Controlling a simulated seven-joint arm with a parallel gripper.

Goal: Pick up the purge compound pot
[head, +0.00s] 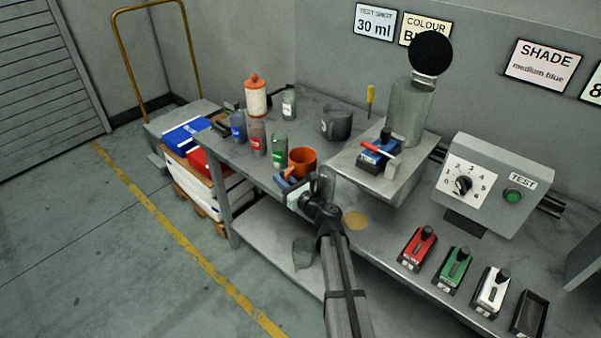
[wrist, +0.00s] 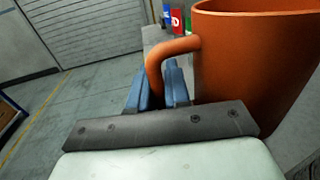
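An orange mug-shaped pot (head: 302,161) with a side handle is at the front edge of the bench, and it fills the right of the wrist view (wrist: 250,70). I see no label on it. My gripper (head: 288,182) is at its handle. In the wrist view the blue fingers (wrist: 159,88) lie close on both sides of the handle, with no clear gap. Whether the pot's base touches the bench is hard to see. A white pot with an orange-red lid (head: 256,98) stands at the back left of the bench.
Blue, red and green labelled cups (head: 257,137) stand left of the orange pot. A raised machine platform (head: 385,185) is to the right. A trolley with boxes (head: 190,140) stands beyond the bench's left end.

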